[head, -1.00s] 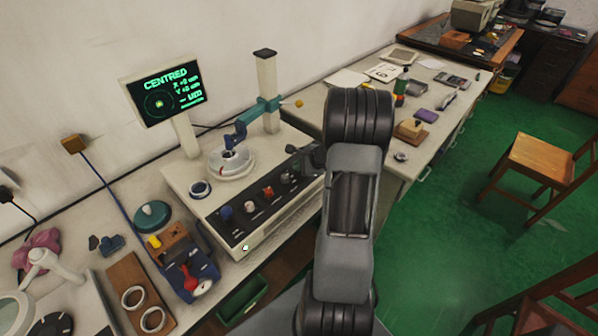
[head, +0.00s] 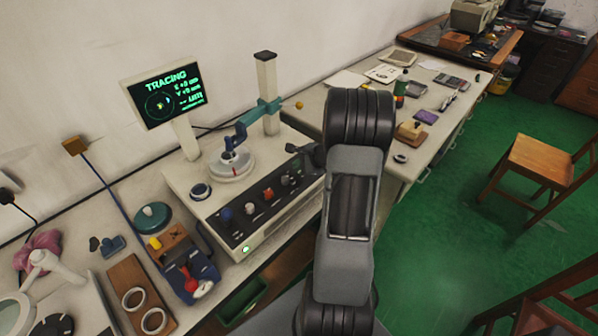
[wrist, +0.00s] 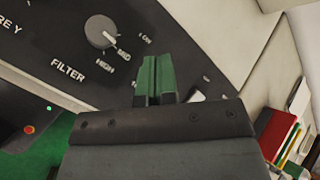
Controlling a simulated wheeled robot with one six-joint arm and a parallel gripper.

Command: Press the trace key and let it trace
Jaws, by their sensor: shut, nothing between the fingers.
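The roundness machine (head: 185,180) stands on the bench with a dark control panel (head: 235,232) along its front. Its screen (head: 163,95) reads TRACING in green, with a round trace plot. A ring sits on the round turntable (head: 232,170), under the blue stylus arm (head: 238,138). A small lamp (head: 246,249) on the front glows green. My gripper (head: 293,149) is over the right end of the panel. In the wrist view its green fingertips (wrist: 156,62) are together and empty, beside the FILTER knob (wrist: 101,31). The trace key cannot be made out; the gripper may hide it.
A dark ring (head: 200,191) lies on the machine's left top. Several knobs line the panel. A wooden board (head: 135,285) with two rings and a blue-and-wood gauge stand (head: 185,262) are at left. A stool (head: 540,165) stands on the green floor at right.

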